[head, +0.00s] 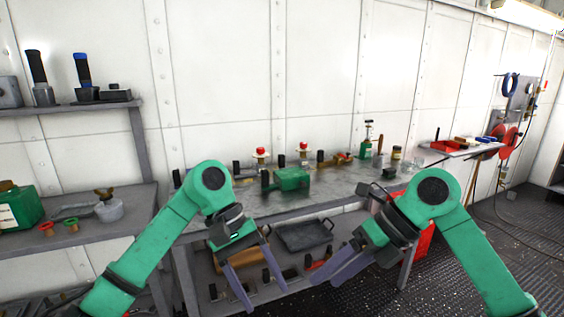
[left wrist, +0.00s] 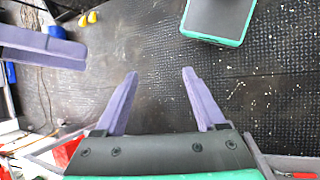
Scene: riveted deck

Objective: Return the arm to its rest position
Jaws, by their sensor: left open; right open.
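My left arm comes in from the left in the head view, bent at a green elbow. My left gripper (head: 265,298) points down in front of the workbench, its two purple fingers apart and nothing between them. In the left wrist view the same gripper (left wrist: 160,73) is open and empty above the dark floor. My right gripper (head: 324,283) hangs to its right in the head view, pointing down and left, fingers apart and empty. A purple finger at the left edge of the left wrist view looks like part of my right gripper.
The workbench (head: 340,184) behind the grippers carries a green machine (head: 292,179) and several small tools. A dark tray (head: 303,236) lies on its lower shelf. A side bench at left holds a green box (head: 20,208). Textured floor is open at right.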

